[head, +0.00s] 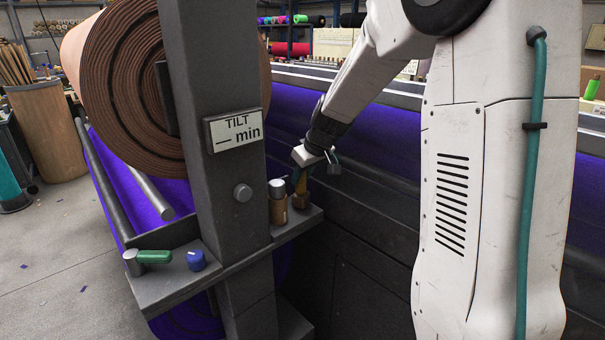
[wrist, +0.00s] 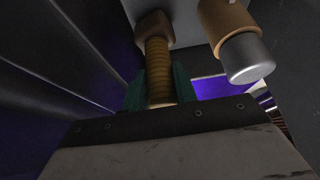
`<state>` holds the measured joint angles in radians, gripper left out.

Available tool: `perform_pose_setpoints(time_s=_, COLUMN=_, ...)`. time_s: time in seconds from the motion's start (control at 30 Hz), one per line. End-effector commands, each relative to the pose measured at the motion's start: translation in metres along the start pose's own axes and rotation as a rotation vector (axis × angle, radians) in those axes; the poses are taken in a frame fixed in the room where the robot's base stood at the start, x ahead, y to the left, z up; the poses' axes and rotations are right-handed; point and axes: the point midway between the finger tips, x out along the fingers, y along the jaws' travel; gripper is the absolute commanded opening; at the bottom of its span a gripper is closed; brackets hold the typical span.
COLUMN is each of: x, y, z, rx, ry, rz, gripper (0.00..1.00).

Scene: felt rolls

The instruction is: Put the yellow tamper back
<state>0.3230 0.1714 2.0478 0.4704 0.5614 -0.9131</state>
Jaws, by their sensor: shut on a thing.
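The yellow tamper (head: 301,188) has a ribbed yellow-brown handle, which also shows in the wrist view (wrist: 157,68), and a wider brown end. My gripper (head: 307,172) is shut on the handle, with a teal finger on each side of it in the wrist view (wrist: 160,92). The tamper is upright at the right end of the dark grey shelf (head: 284,232). Its brown end is at the shelf; I cannot tell whether it touches. My fingers partly hide the handle in the head view.
A brown cylinder with a pale metal top (head: 278,205) stands close left of the tamper. A grey post (head: 225,170) with a tilt sign (head: 236,130) rises beside it.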

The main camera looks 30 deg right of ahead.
Motion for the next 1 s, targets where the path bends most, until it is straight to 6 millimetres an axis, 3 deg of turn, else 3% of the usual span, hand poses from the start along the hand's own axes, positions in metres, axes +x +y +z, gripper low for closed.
perform_pose_setpoints(time_s=0.23, x=0.003, y=0.000, z=0.002, rx=0.000, ry=0.000, rz=0.000, gripper=0.00)
perform_pose_setpoints(time_s=0.27, x=0.003, y=0.000, z=0.001, rx=0.000, ry=0.001, rz=0.000, gripper=0.37)
perform_pose_setpoints(time_s=0.33, x=0.003, y=0.000, z=0.001, rx=0.000, ry=0.000, rz=0.000, gripper=0.54)
perform_pose_setpoints(time_s=0.77, x=0.002, y=0.000, z=0.002, rx=0.000, ry=0.000, rz=-0.001, gripper=0.54)
perform_pose_setpoints(time_s=1.0, x=-0.028, y=0.000, z=0.001, rx=0.001, ry=0.002, rz=0.001, gripper=0.54)
